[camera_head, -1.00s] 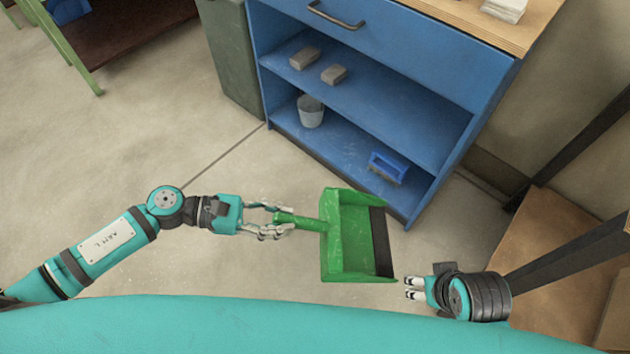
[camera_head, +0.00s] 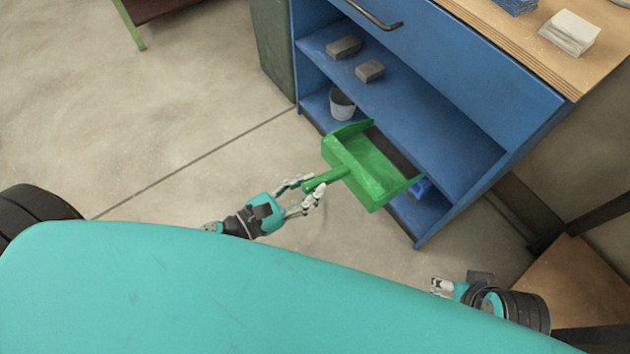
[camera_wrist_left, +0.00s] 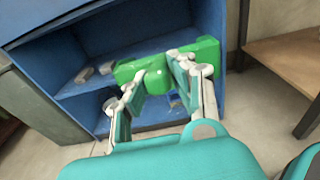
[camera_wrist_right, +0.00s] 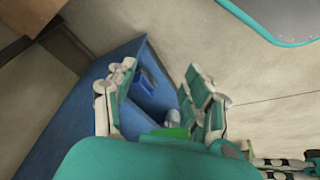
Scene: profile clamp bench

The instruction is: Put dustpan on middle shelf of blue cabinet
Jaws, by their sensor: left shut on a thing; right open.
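The green dustpan (camera_head: 366,166) is held by its handle in my left gripper (camera_head: 308,193), which is shut on it. Its open edge points toward the blue cabinet (camera_head: 490,75), in front of the shelves. In the left wrist view the dustpan (camera_wrist_left: 165,66) spans across the fingers, before the cabinet opening. The middle shelf (camera_head: 420,115) carries two grey blocks at its left; its right part is bare. My right gripper (camera_head: 440,287) is open and empty, low at the right, apart from the dustpan. A bit of green shows in the right wrist view.
Two grey blocks (camera_head: 344,47) (camera_head: 370,71) lie on the middle shelf. A grey bucket (camera_head: 342,104) stands on the bottom shelf, and a blue brush (camera_head: 420,188) is mostly hidden behind the dustpan. A drawer with a handle (camera_head: 374,17) is above. A dark green bin (camera_head: 272,45) stands left of the cabinet.

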